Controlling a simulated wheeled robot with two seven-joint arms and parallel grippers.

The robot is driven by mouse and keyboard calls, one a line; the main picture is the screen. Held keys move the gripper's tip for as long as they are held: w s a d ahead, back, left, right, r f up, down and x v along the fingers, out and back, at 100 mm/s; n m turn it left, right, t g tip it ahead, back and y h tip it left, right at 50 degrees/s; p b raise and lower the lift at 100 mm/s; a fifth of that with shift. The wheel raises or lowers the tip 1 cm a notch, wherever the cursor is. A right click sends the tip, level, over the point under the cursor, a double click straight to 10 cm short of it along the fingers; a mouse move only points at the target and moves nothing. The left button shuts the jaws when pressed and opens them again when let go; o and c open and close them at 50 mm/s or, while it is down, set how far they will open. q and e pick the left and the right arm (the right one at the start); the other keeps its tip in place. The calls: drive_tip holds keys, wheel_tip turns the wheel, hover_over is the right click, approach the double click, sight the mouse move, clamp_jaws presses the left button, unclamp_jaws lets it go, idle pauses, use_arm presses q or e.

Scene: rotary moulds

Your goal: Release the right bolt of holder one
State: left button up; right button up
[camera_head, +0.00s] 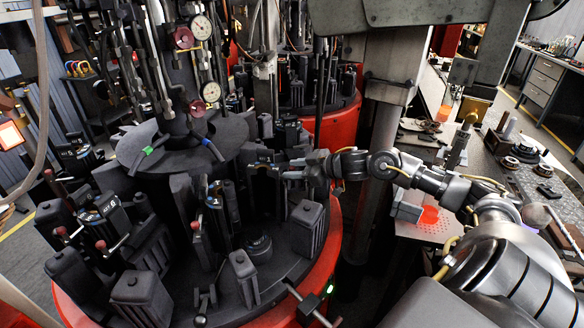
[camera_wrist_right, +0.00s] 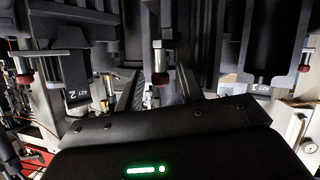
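My right gripper (camera_head: 280,172) reaches in from the right, among the dark mould parts on the near rotary table. In the right wrist view its two fingers (camera_wrist_right: 160,86) stand apart. A holder marked 2 (camera_wrist_right: 78,97) is at the left, with a red-knobbed bolt (camera_wrist_right: 24,78). My left gripper is not seen.
The round table with a red rim (camera_head: 333,245) carries several dark blocks (camera_head: 309,228) close around the gripper. A central column with gauges (camera_head: 201,27) rises behind. A grey post (camera_head: 392,90) stands close to my right arm. A workbench with tools (camera_head: 500,165) is at the right.

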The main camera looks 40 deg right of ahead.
drive_tip(key=shift+w+a+f, duration=0.15)
drive_tip(key=shift+w+a, duration=0.1)
drive_tip(key=shift+w, duration=0.25)
drive_tip(key=shift+c, duration=0.5)
clamp_jaws()
